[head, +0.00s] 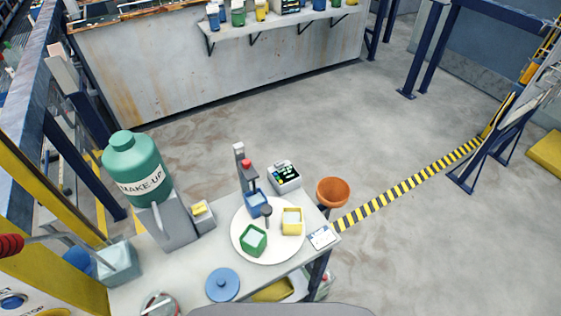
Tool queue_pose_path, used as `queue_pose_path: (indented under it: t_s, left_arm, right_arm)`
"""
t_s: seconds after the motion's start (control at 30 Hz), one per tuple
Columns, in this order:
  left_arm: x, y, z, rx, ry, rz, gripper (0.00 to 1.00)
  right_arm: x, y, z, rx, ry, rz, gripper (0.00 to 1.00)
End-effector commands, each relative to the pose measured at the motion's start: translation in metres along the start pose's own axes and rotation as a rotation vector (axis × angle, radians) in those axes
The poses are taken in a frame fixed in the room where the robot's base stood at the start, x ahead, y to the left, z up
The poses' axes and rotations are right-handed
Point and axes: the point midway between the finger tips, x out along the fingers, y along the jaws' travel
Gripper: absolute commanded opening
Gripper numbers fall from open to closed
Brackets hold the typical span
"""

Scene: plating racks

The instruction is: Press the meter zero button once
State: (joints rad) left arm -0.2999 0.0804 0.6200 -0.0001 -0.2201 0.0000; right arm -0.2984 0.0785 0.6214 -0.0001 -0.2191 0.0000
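A small white meter (285,177) stands at the back right of the grey work table (185,263). It has a dark face with green and white marks. The marks are too small to read, and I cannot make out which one is the zero button. Neither of my grippers shows in the head view, and nothing of mine touches the meter.
A white round plate (245,242) beside the meter holds green, yellow and blue containers. A post with a red knob (246,164) rises behind it. A green MAKE-UP tank (136,168) stands left, an orange funnel (332,191) right. A blue lid (222,284) lies near the front.

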Motion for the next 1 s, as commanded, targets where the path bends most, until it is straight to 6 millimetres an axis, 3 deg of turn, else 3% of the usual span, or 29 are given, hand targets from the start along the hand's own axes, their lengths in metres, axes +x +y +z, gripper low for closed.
queue_pose_path:
  t_s: [0.03, 0.17, 1.0]
  left_arm:
    - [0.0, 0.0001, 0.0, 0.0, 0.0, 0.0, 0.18]
    - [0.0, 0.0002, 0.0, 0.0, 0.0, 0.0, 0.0]
    - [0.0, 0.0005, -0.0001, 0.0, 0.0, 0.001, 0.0]
  right_arm:
    - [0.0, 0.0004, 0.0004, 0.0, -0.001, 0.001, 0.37]
    - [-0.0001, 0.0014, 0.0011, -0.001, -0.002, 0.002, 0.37]
    - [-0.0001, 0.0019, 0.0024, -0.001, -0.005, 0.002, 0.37]
